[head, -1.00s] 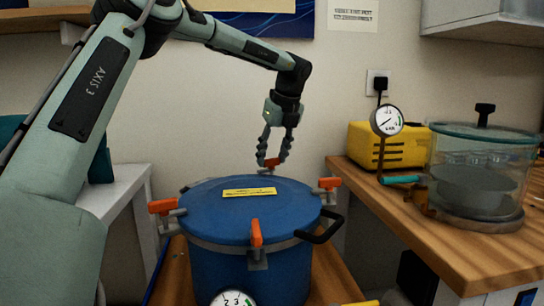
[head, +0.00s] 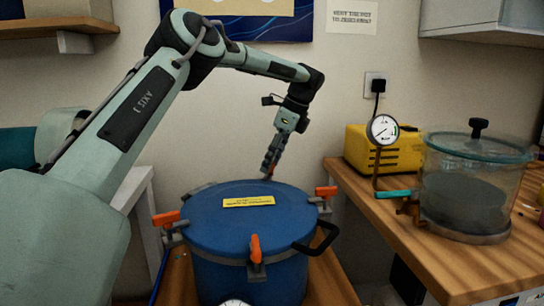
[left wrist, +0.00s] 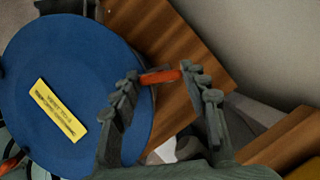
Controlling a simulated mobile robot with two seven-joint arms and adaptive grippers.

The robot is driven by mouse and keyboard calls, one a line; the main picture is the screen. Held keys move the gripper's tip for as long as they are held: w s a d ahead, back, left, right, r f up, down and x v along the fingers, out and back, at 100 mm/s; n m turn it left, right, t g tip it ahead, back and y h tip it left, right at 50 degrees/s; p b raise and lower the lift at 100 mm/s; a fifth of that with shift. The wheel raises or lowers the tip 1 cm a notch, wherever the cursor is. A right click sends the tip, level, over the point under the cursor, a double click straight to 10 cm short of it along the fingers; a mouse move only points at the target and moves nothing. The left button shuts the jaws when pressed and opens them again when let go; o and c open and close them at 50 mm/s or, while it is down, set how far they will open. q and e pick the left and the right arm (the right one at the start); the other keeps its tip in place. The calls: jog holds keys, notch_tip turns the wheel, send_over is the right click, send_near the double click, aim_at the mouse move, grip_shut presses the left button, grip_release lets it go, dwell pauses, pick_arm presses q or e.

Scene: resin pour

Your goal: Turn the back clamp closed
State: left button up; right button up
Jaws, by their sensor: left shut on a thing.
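A blue round pot (head: 245,265) with a blue lid (head: 215,212) stands in the lower middle of the head view. My left gripper (head: 268,173) reaches down at the lid's far edge. It is shut on the orange handle of the back clamp. In the left wrist view this handle (left wrist: 160,76) lies between the fingertips, just beyond the lid's rim. In the head view the fingers hide most of it. Other orange-handled clamps sit at the left (head: 166,218), front (head: 256,248) and right (head: 326,192) of the rim. My right gripper is not in view.
A black handle (head: 318,240) juts from the pot's right side. On the wooden bench (head: 470,260) at right stand a glass chamber (head: 470,190), a gauge (head: 383,130) and a yellow machine (head: 400,155). The wall is close behind the pot.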

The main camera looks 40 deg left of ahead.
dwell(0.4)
pick_arm(q)
jog(key=o, duration=1.2)
jog(key=shift+c, duration=0.2)
jog(key=shift+r, duration=0.1)
jog(key=v, duration=1.1)
jog(key=shift+r, duration=0.3)
jog(key=shift+w+d, duration=0.1)
jog(key=shift+d, duration=0.05)
